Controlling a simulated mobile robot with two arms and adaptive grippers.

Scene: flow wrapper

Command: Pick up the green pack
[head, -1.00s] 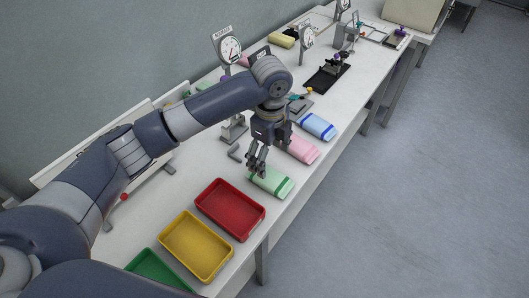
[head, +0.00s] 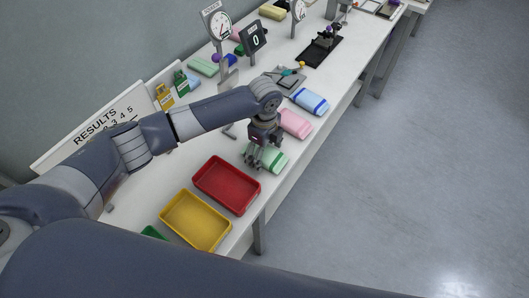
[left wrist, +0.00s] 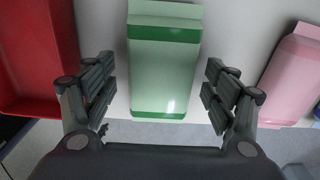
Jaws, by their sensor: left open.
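The green pack (head: 272,159) lies flat on the bench between the red tray and the pink pack. It is light green with darker green bands. In the left wrist view the green pack (left wrist: 164,75) sits between the two fingers, with a gap on each side. My left gripper (head: 257,160) is open over the pack, and its fingers partly hide it in the head view. In the left wrist view my left gripper (left wrist: 160,90) has a finger on each side of the pack. My right gripper is not in view.
A red tray (head: 205,193) and a yellow tray (head: 171,222) stand left of the green pack. A pink pack (head: 296,123) and a blue pack (head: 311,101) lie to its right. The bench's front edge is close by the pack. Gauges and a display stand behind.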

